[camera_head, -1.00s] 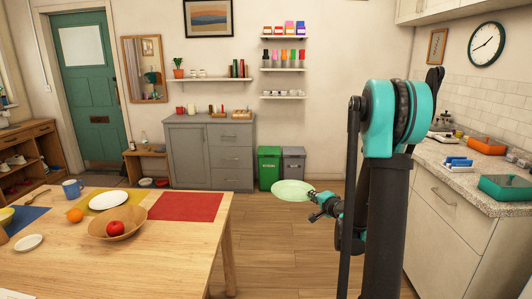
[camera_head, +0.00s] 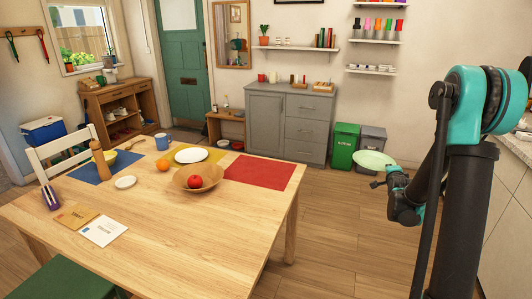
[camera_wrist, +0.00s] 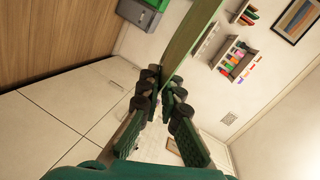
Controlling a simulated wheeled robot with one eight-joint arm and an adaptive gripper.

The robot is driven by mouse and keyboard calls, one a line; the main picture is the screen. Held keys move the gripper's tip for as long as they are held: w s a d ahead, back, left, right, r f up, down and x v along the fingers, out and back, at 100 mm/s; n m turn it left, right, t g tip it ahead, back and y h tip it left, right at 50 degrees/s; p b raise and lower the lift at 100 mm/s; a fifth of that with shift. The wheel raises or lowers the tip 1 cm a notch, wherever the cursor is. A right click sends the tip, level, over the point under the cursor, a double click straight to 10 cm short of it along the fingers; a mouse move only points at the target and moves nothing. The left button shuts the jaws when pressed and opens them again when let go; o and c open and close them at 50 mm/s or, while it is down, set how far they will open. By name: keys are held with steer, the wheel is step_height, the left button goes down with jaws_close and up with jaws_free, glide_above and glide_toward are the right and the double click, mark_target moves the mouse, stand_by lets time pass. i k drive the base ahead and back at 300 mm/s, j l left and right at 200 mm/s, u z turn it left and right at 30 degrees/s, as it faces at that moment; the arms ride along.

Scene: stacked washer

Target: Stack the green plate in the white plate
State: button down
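The pale green plate (camera_head: 374,159) is held in the air by my gripper (camera_head: 376,184), to the right of the table. In the wrist view the plate (camera_wrist: 190,40) shows edge-on, with the fingers of my gripper (camera_wrist: 166,88) closed on its rim. The white plate (camera_head: 191,155) lies on a yellow mat near the table's far edge, behind the wooden bowl, with nothing on it. A smaller white dish (camera_head: 125,182) lies at the left of the table. My gripper is well apart from both.
On the wooden table (camera_head: 190,228), a wooden bowl (camera_head: 205,184) with a red apple stands in front of the white plate. An orange (camera_head: 163,165), a blue mug (camera_head: 162,142) and a pepper mill (camera_head: 103,160) stand nearby. The red mat (camera_head: 268,172) is bare.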

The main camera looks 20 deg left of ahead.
mark_target(198, 156)
steer(key=i+l, duration=0.1)
steer(key=i, duration=0.55)
steer(key=i+l, duration=0.1)
steer(key=i, duration=0.6)
steer(key=i+l+u, duration=0.15)
steer(key=i+u, duration=0.2)
steer(key=i, duration=0.15)
steer(key=i+l+u, duration=0.3)
steer(key=i, duration=0.15)
steer(key=u, duration=1.7)
